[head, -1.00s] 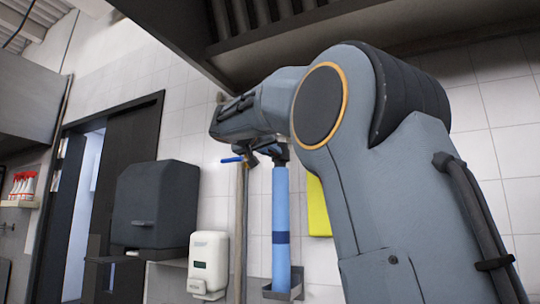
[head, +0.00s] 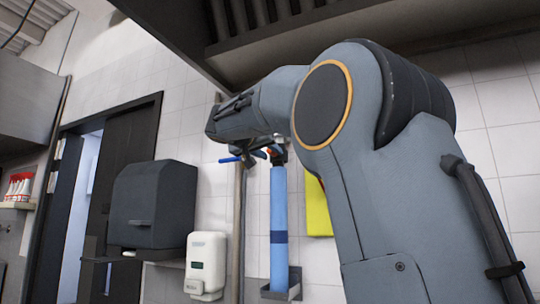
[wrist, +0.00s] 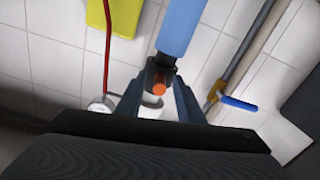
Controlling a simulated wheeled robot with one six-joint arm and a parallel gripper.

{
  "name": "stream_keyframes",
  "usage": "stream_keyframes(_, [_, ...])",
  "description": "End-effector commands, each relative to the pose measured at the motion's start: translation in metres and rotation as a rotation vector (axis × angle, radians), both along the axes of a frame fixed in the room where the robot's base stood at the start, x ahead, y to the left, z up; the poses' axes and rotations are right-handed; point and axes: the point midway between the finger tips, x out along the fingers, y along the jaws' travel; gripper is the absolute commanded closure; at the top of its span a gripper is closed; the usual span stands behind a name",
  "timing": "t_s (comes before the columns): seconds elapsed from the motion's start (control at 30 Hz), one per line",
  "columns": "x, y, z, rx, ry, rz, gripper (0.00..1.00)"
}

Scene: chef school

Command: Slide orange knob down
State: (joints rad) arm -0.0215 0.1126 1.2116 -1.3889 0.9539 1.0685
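The orange knob (wrist: 159,89) shows in the wrist view at the end of a dark fitting on the light-blue cylinder (wrist: 181,28). My gripper (wrist: 159,84) is open, with one dark finger on each side of the knob and fitting. Gaps show between the fingers and the knob; whether a tip touches the fitting I cannot tell. In the head view the cylinder (head: 279,215) hangs upright on the tiled wall. A bit of orange (head: 277,150) shows at its top, beside my gripper (head: 262,148), which is partly hidden by my arm.
A pipe with a blue-handled valve (wrist: 238,103) runs close beside the cylinder. A yellow panel (head: 317,208) and a thin red line (wrist: 107,45) are on its other side. A white soap dispenser (head: 206,265) and a dark dispenser (head: 154,205) are to the left. A hood (head: 300,35) hangs above.

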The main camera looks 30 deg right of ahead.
Motion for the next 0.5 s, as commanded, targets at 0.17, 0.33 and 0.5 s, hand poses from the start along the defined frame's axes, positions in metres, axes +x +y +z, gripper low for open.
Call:
stream_keyframes(0.17, [-0.017,0.024,-0.002,0.000,-0.002,0.004,0.66])
stream_keyframes(0.33, [-0.033,0.044,-0.002,0.001,0.000,0.003,0.66])
stream_keyframes(0.5, [-0.042,0.053,-0.002,0.001,0.001,0.001,0.66])
